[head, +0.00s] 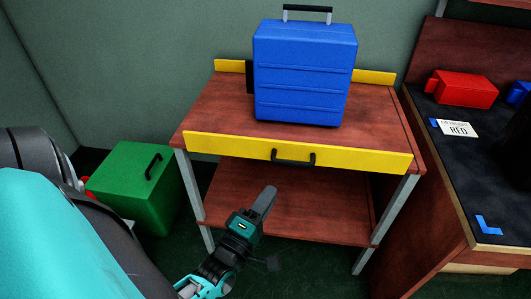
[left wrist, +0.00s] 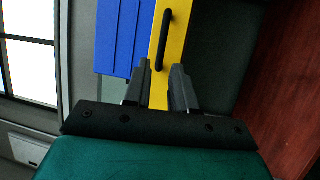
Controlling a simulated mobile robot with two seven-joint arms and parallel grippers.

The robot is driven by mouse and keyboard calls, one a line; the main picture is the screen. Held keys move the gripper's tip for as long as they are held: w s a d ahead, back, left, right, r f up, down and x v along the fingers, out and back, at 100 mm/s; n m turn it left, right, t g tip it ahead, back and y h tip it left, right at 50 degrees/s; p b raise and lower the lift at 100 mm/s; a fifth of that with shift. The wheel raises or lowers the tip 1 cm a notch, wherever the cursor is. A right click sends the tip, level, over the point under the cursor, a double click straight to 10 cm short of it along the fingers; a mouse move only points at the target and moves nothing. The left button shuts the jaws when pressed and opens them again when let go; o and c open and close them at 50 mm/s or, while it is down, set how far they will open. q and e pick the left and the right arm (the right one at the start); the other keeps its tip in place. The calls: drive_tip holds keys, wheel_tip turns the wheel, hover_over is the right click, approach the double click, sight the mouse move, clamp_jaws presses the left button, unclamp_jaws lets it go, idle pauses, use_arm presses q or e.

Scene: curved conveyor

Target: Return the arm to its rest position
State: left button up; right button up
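My left gripper (head: 264,198) is in front of the wooden cart, below the black drawer handle (head: 293,158) in the head view. A visible gap separates its fingertips from the handle there. In the left wrist view the two fingers (left wrist: 160,72) stand apart with nothing between them. The yellow drawer front (left wrist: 167,45) and its handle (left wrist: 163,38) show beyond the fingertips. My right gripper is in neither view.
A blue case (head: 305,75) stands on the cart top (head: 220,105). A green case (head: 140,190) is on the floor at left. At right, a dark-topped bench (head: 455,160) holds a red case (head: 463,89) and a "RED" card (head: 459,128).

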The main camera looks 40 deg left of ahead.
use_arm(q)
drive_tip(key=shift+s, duration=0.35)
idle(0.3)
drive_tip(key=s+d+m+g+h+p, duration=0.5)
drive_tip(key=d+m+g+p, duration=0.3)
drive_tip(key=m, duration=1.3)
drive_tip(key=shift+d+r+m+g+p, duration=0.2)
drive_tip(key=shift+d+m+g+p, duration=0.15)
drive_tip(key=shift+d+p, duration=0.65)
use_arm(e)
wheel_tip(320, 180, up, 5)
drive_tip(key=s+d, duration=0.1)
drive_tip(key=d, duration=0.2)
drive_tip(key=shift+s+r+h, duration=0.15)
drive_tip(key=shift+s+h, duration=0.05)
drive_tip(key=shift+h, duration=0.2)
use_arm(q)
drive_tip(key=shift+s+d, duration=0.1)
drive_tip(key=shift+d, duration=0.1)
